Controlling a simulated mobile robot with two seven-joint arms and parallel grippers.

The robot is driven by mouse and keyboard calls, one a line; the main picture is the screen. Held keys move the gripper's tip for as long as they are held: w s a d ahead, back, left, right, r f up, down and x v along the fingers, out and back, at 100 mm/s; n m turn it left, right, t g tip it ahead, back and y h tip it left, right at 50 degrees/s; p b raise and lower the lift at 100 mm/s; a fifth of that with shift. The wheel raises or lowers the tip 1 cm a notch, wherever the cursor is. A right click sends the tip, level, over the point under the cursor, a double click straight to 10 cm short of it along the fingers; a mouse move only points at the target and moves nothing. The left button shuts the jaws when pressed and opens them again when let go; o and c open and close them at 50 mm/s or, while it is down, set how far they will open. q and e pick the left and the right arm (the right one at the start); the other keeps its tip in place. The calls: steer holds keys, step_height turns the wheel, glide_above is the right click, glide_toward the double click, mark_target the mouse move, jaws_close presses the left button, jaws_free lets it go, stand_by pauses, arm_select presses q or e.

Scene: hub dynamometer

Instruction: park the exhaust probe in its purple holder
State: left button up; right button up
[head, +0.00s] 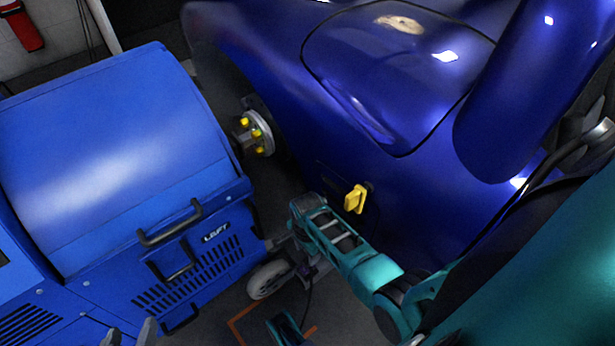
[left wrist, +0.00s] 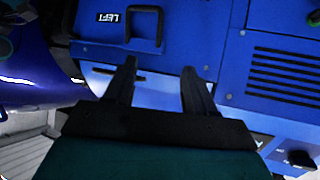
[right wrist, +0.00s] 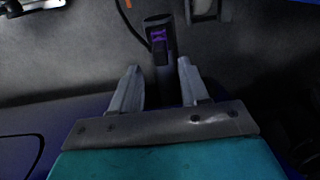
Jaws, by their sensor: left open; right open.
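In the right wrist view a dark upright piece with a purple patch near its top (right wrist: 160,36) stands between and just beyond the fingers of my right gripper (right wrist: 160,75). I cannot tell whether it is the exhaust probe or its purple holder. The right gripper is open, and I see no contact with the piece. In the head view the right gripper is hidden. My left gripper (head: 128,333) is open and empty at the bottom left of the head view; its fingers also show in the left wrist view (left wrist: 158,72), in front of a blue machine.
The blue dynamometer unit (head: 110,150) marked LEFT, with black handles (head: 170,223), fills the left. A dark blue car body (head: 400,110) fills the right. Between them are a hub with yellow nuts (head: 255,135), a yellow handle (head: 355,198) and a caster wheel (head: 268,280). A thin cable (right wrist: 132,25) runs beside the dark piece.

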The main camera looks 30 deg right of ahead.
step_height(320, 180, down, 4)
steer(key=shift+f+b, duration=0.15)
steer(key=shift+b, duration=1.1)
arm_select(q)
steer(key=shift+w+d+f+h, duration=0.15)
steer(key=shift+w+d, duration=0.1)
steer(key=shift+d, duration=0.15)
steer(key=shift+w+d+f+h, duration=0.15)
steer(key=shift+w+d, duration=0.05)
steer(key=shift+d, duration=0.2)
arm_select(e)
steer(key=shift+f, duration=1)
steer(key=shift+c, duration=0.2)
arm_select(q)
steer(key=shift+s+a+f, duration=0.1)
steer(key=shift+s+f, duration=0.05)
steer(key=shift+f, duration=0.05)
arm_select(e)
jaws_close()
arm_select(q)
steer(key=shift+r+p, duration=0.45)
steer(key=shift+p, duration=0.05)
arm_select(e)
steer(key=shift+r, duration=0.35)
arm_select(q)
steer(key=shift+r, duration=0.35)
arm_select(e)
steer(key=shift+r, duration=0.25)
